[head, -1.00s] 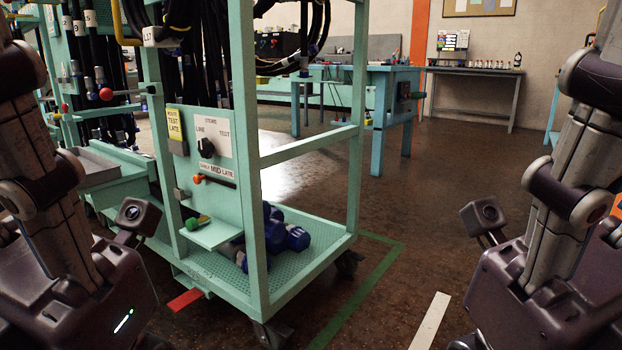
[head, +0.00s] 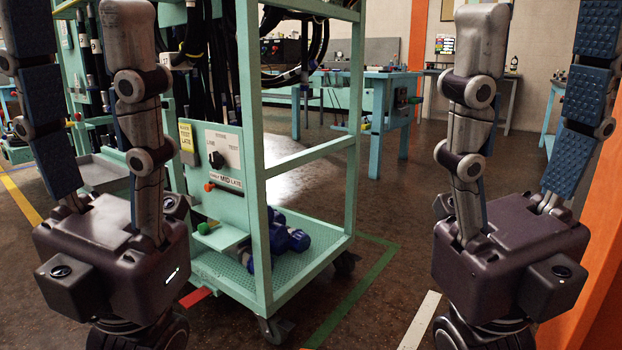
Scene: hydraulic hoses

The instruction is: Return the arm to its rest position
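My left gripper (head: 76,28) stands upright at the left of the head view, fingers pointing up. Its blue-padded finger and grey finger are wide apart, with nothing between them. My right gripper (head: 540,25) stands the same way at the right, also open and empty. Both dark gripper bodies are fully in view, with my arms below them. The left gripper hides part of the green hose cart (head: 254,160).
The cart carries black hoses, a selector panel (head: 218,155) and blue objects (head: 286,238) on its lower shelf. A teal workbench (head: 378,90) stands behind. An orange post (head: 590,240) is close behind the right gripper. Floor between cart and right gripper is clear.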

